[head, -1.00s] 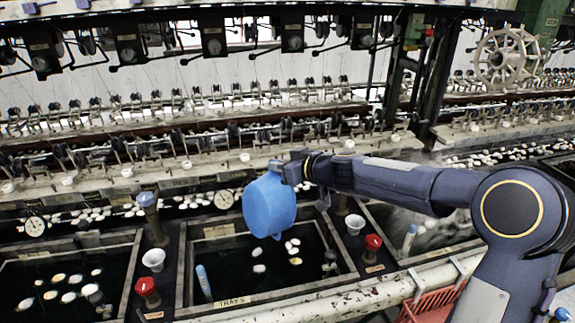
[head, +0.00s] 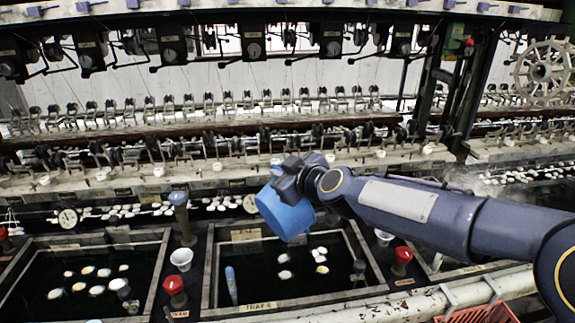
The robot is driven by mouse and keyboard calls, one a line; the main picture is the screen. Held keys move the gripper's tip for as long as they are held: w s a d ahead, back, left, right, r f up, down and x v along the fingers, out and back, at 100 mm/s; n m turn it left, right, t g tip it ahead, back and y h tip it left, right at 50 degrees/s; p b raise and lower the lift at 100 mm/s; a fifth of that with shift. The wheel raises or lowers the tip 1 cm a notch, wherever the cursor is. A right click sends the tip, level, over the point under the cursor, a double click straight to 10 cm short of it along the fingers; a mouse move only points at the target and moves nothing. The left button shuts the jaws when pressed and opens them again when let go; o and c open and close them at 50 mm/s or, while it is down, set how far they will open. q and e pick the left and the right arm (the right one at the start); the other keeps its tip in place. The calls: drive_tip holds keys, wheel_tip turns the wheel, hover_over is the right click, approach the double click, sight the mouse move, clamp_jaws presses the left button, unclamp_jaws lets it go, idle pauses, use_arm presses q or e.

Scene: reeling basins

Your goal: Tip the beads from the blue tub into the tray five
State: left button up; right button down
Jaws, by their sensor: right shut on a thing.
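The blue tub (head: 284,214) is held above the back part of the middle basin, tilted with its base toward the camera side. My right gripper (head: 291,180) is shut on the tub's upper rim. The tub's inside is hidden, so I cannot see any beads in it. The basin below, tray five (head: 262,307), has a label on its front edge that is too small to read fully. Several pale cocoon-like pieces lie in its dark interior. My left gripper is not in view.
Another basin (head: 150,270) with pale pieces lies to the left. Red-topped knobs (head: 174,285) and white cups (head: 181,258) stand on the dividers. A red crate (head: 480,312) is at the lower right. Reeling machinery fills the back.

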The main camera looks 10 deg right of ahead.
drive_tip(key=s+a+f+n+t+h+b, duration=0.2)
drive_tip(key=s+a+f+n+t, duration=0.2)
drive_tip(key=s+a+f+n, duration=0.3)
drive_tip(key=shift+s+a+f+n+t+b, duration=0.15)
drive_tip(key=shift+a+f+n+t+b, duration=0.25)
drive_tip(key=shift+a+f+n, duration=1.85)
drive_tip(key=shift+a+r, duration=0.25)
drive_tip(key=shift+a, duration=0.1)
